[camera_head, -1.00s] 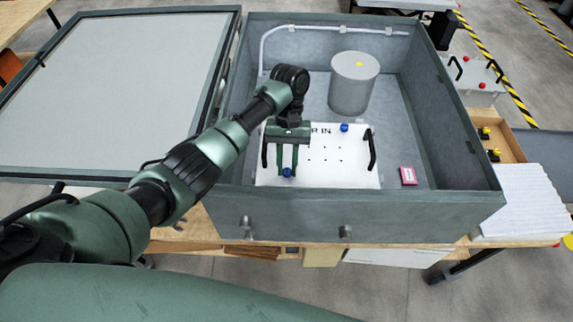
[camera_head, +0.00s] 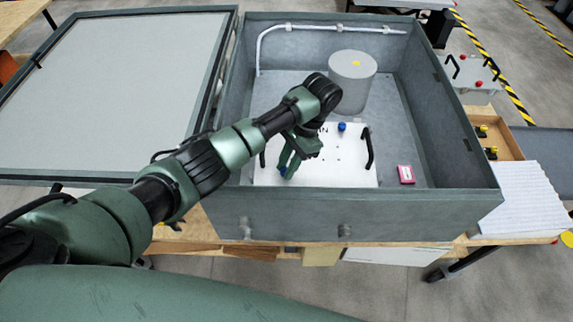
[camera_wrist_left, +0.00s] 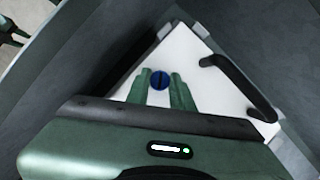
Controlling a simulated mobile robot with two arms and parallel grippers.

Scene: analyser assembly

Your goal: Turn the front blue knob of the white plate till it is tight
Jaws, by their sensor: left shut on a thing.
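The white plate (camera_head: 335,165) lies flat in the grey open box, with a black handle at each side. The front blue knob (camera_head: 283,171) is near the plate's front left corner. It also shows in the left wrist view (camera_wrist_left: 158,80), between the two green fingers. My left gripper (camera_head: 285,170) reaches down over the plate and is shut on the front blue knob; the wrist is twisted and leans to the right. The back blue knob (camera_head: 342,127) stands free near the plate's far edge. My right gripper is not in view.
A grey cylinder (camera_head: 352,85) stands in the box behind the plate. A pink box (camera_head: 406,174) lies right of the plate. The box's front wall (camera_head: 350,215) rises close before the knob. The open lid (camera_head: 110,90) lies to the left.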

